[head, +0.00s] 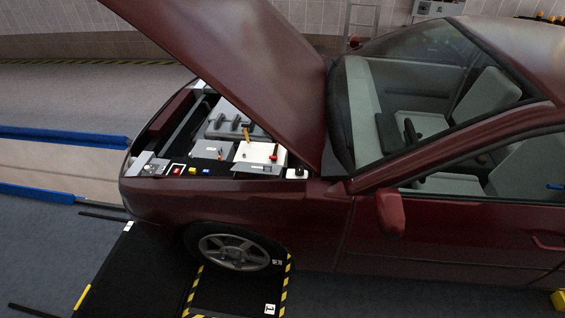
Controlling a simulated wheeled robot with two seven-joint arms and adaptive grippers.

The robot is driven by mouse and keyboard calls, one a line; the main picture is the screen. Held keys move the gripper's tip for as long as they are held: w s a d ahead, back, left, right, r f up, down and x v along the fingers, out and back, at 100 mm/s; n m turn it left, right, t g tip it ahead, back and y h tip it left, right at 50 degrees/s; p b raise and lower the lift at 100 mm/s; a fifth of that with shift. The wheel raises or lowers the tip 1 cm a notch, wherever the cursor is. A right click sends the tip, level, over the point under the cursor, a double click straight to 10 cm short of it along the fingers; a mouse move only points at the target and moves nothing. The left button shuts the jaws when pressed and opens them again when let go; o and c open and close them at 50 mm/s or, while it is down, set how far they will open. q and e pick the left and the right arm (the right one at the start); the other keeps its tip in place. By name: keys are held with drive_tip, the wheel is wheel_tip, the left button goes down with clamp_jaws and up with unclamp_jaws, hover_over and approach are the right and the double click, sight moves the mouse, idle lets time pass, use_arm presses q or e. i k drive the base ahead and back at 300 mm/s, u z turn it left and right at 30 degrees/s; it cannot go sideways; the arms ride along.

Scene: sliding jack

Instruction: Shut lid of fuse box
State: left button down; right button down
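The car's engine bay lies open under a raised dark red hood (260,70). On the near side of the bay, a whitish flat panel (258,152) stands behind a low grey box (258,169); these look like the fuse box and its lifted lid, but at this size I cannot be sure. A second grey box (208,155) sits to their left, with a small orange-red part near its right end. Neither of my grippers is in view.
A grey engine cover (235,124) with a yellow handle (246,134) lies behind. Small red (177,170), yellow (192,170) and blue (206,172) caps line the near edge. The front fender (270,205) borders the bay. Blue rails (65,136) lie left; floor there is clear.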

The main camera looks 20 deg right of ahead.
sight(255, 168)
drive_tip(key=z, duration=0.6)
drive_tip(key=i, duration=0.7)
drive_tip(key=z, duration=0.55)
drive_tip(key=i, duration=0.8)
drive_tip(key=u, duration=0.2)
